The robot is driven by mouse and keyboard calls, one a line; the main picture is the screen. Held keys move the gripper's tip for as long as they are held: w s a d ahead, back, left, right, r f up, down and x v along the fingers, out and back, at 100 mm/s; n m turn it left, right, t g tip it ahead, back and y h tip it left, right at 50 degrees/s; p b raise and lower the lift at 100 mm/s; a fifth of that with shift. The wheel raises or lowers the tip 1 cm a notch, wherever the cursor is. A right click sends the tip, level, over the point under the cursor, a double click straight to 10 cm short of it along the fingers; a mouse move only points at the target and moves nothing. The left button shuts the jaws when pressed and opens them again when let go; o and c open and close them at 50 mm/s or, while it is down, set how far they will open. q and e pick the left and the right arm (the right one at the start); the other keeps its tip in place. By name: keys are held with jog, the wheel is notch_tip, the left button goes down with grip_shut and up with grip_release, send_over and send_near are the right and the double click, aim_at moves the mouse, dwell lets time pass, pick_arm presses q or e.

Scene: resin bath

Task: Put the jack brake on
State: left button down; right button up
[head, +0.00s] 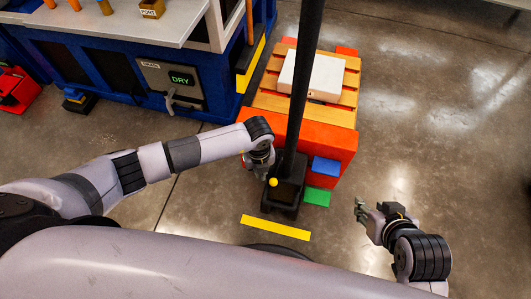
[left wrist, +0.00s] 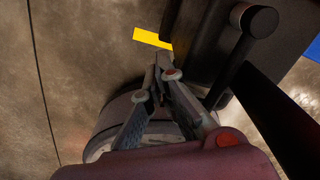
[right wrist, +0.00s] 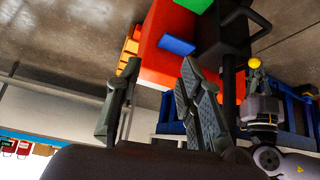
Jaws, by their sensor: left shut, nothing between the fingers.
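The jack (head: 325,138) is an orange body with a black base (head: 284,190) and a tall dark pole (head: 300,80). A blue pedal (head: 326,166) and a green pedal (head: 317,197) stick out of its near side; I cannot tell which is the brake. A yellow knob (head: 273,182) shows at the base, close to my left gripper (head: 262,168). That gripper is shut and empty, left of the pole; its fingertips (left wrist: 162,68) show beside the dark base in the left wrist view. My right gripper (head: 362,212) is open and empty, right of the green pedal.
A wooden pallet (head: 280,102) with a white box (head: 312,75) rests on the jack. A blue machine (head: 120,90) with a DRY display stands at the back left. A yellow strip (head: 275,227) marks the floor in front. The floor to the right is clear.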

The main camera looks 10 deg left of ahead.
jog(key=shift+s+d+g+h+p, duration=0.5)
jog(key=shift+s+d+g+p, duration=1.05)
jog(key=shift+s, duration=1.7)
notch_tip(320, 180, down, 14)
jog(key=a+g+p, duration=0.1)
jog(key=p, duration=0.3)
jog(key=shift+w+a+f, duration=0.25)
jog(key=shift+w, duration=0.2)
jog(key=shift+s+g, duration=0.1)
jog(key=shift+g, duration=0.15)
